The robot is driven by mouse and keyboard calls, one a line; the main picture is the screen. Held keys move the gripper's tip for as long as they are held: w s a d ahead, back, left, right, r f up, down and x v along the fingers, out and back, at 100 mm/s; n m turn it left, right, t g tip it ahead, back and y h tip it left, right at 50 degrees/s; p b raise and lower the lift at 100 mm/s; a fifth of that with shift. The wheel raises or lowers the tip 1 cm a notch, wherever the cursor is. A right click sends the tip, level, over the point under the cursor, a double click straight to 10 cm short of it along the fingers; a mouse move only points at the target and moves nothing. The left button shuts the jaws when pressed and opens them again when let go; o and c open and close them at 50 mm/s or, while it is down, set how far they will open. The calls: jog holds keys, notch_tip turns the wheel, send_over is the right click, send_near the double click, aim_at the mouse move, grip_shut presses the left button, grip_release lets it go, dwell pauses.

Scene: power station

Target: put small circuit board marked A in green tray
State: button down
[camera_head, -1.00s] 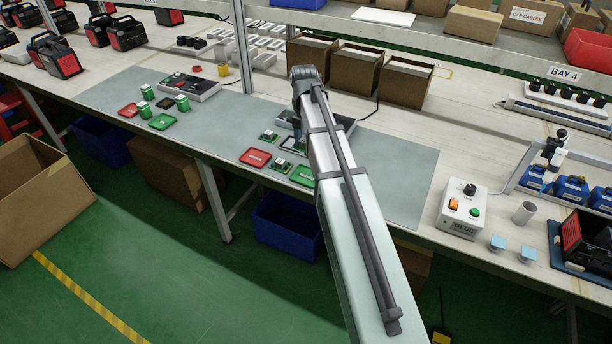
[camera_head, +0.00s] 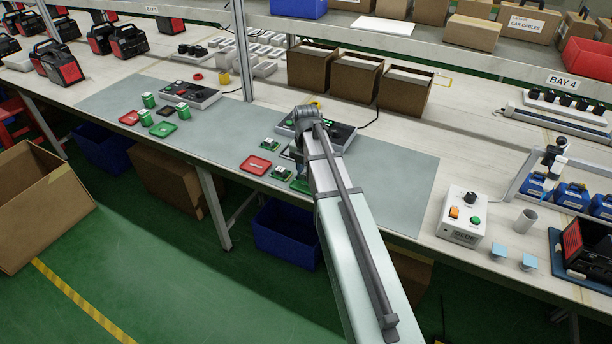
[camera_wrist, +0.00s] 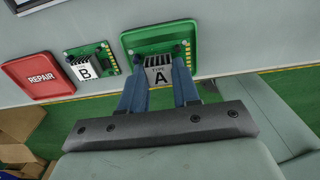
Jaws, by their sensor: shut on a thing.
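In the wrist view, my gripper (camera_wrist: 159,72) is shut on small circuit board A, gripping its grey finned block, marked A (camera_wrist: 158,73). The green tray (camera_wrist: 160,28) frames board A in that view. I cannot tell whether the board touches the tray floor or is just above it. In the head view, the green tray (camera_head: 300,186) shows at the bench's front edge, partly hidden by my arm. Board A and my fingertips are mostly hidden there.
Circuit board B (camera_wrist: 92,63) lies left of the green tray, then the red REPAIR tray (camera_wrist: 40,77). Another small board (camera_head: 268,143) lies farther back. A grey test panel (camera_head: 338,135) stands behind my gripper. The grey mat right of my arm is clear.

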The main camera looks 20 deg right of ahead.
jog(key=shift+f, duration=1.15)
jog(key=shift+f, duration=0.15)
jog(key=c, duration=0.8)
grip_release()
notch_tip(320, 180, up, 12)
